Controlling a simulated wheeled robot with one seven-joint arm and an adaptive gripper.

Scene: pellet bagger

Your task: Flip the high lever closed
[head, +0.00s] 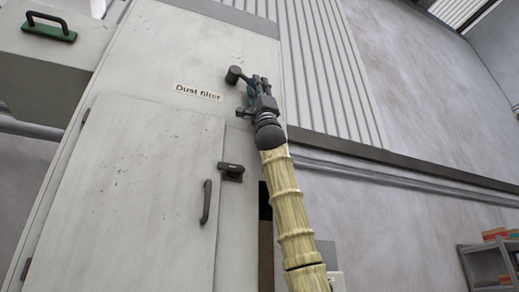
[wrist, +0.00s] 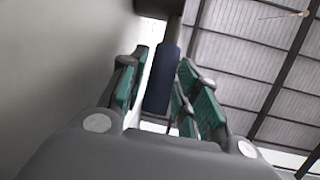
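The high lever has a dark round pivot (head: 235,75) high on the pale cabinet, above and right of the "Dust filter" label. Its dark blue handle (wrist: 162,78) shows in the wrist view between the green-padded fingers of my gripper (wrist: 165,88). My gripper (head: 253,92) is up at the lever in the head view, open around the handle. It covers most of the handle there. Whether any finger touches it is unclear.
The "Dust filter" label (head: 198,92) is left of my gripper. Below it is a cabinet door (head: 145,190) with a dark handle (head: 206,202) and a latch (head: 231,172). A green-based handle (head: 49,27) sits at upper left. A shelf (head: 490,262) stands at lower right.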

